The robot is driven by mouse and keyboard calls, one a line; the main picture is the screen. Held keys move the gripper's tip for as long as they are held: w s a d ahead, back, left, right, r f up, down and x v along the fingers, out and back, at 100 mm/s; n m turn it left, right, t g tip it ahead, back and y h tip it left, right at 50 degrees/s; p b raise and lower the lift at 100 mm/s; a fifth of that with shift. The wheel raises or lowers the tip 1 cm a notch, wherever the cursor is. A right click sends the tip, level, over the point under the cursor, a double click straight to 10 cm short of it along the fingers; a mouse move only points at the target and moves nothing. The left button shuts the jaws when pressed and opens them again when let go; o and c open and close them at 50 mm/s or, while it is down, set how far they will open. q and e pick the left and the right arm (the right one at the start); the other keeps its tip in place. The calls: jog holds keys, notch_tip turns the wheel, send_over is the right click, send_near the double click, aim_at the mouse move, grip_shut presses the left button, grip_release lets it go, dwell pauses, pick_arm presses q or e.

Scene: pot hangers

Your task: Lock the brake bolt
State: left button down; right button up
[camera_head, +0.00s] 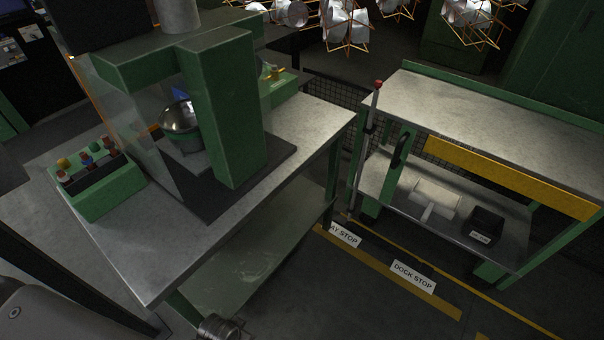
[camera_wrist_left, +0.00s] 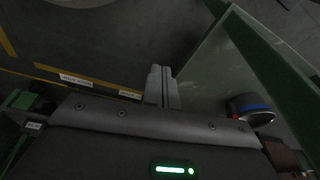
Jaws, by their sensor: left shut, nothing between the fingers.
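In the head view an upright metal rod with a red knob (camera_head: 376,85) stands at the left end of the green cart (camera_head: 480,105). It looks like the brake bolt, but I cannot tell its lock position. A black handle (camera_head: 402,148) sits just right of it on the cart's end. My left gripper shows in the left wrist view (camera_wrist_left: 161,74): its fingers are together and empty, above the dark floor beside a green-framed shelf. The bolt is not recognisable in that view. My right gripper is in neither view.
A green-framed metal bench (camera_head: 310,125) with a press and a button box (camera_head: 98,180) fills the left. The cart's lower shelf holds a white object (camera_head: 434,197) and a black bin (camera_head: 486,226). Floor between bench and cart carries yellow lines and a DOCK STOP label (camera_head: 413,277).

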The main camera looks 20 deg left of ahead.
pick_arm(q)
jog(key=w+r+t+p, duration=0.1)
jog(key=w+r, duration=0.2)
jog(key=r, duration=0.6)
jog(key=w+r+t+p, duration=0.1)
jog(key=w+r, duration=0.1)
jog(key=r, duration=0.7)
jog(key=w+d+r+n+t+p, duration=0.1)
jog(key=w+r+t+p, duration=0.5)
jog(key=w+r, duration=0.8)
jog(key=w+d+r+n+t+p, duration=0.1)
jog(key=w+d+r+t+p, duration=0.3)
jog(key=w+r, duration=0.9)
jog(key=w+t+p, duration=0.3)
jog(key=w+t, duration=0.2)
jog(key=shift+w+d+r+h, duration=0.2)
jog(key=shift+w+r+h, duration=0.05)
jog(key=shift+r+h, duration=0.15)
